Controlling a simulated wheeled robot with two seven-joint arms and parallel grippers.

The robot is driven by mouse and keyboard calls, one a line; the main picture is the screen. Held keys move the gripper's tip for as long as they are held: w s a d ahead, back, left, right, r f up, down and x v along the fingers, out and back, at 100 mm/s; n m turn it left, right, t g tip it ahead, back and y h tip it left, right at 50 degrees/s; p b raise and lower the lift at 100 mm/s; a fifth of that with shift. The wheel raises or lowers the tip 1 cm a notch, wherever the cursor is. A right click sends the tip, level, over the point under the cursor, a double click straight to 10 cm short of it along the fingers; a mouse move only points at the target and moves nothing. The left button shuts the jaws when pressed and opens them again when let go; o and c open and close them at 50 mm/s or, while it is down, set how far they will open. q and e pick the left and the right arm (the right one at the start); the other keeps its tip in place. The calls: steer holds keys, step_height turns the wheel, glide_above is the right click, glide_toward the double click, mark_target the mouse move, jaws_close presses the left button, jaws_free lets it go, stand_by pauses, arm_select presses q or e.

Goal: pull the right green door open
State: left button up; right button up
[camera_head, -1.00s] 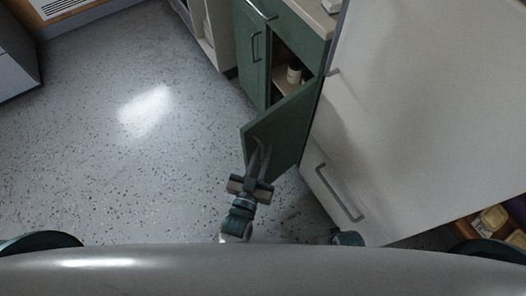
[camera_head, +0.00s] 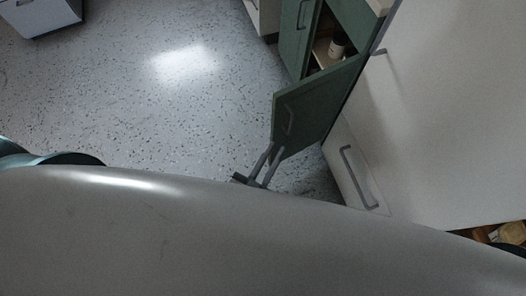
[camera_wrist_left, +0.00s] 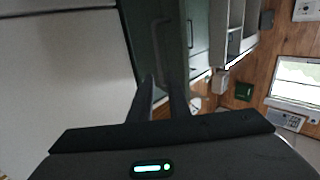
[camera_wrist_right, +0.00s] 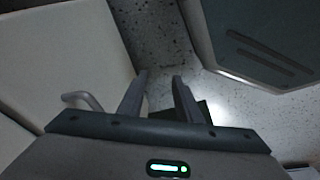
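The right green door (camera_head: 318,108) stands swung out from the cabinet in the head view, with a grey bar handle (camera_head: 290,120) on its face. My left gripper (camera_head: 270,153) is open at the door's near lower part in that view, apart from the handle. In the left wrist view, the left gripper's fingers (camera_wrist_left: 161,82) are spread with nothing visible between them, and the dark green door panel (camera_wrist_left: 140,35) rises beyond them. My right gripper (camera_wrist_right: 160,76) shows in the right wrist view, open and empty above the floor.
The left green door (camera_head: 297,38) is closed. A small white container (camera_head: 337,46) sits inside the open cabinet. A large white unit (camera_head: 455,110) with a grey handle (camera_head: 354,178) stands at the right. Speckled floor (camera_head: 150,100) is free to the left.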

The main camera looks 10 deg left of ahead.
arm_select(q)
steer(key=v, duration=0.6)
arm_select(e)
steer(key=shift+s+r, duration=0.25)
steer(key=shift+r, duration=0.35)
steer(key=shift+w, duration=0.4)
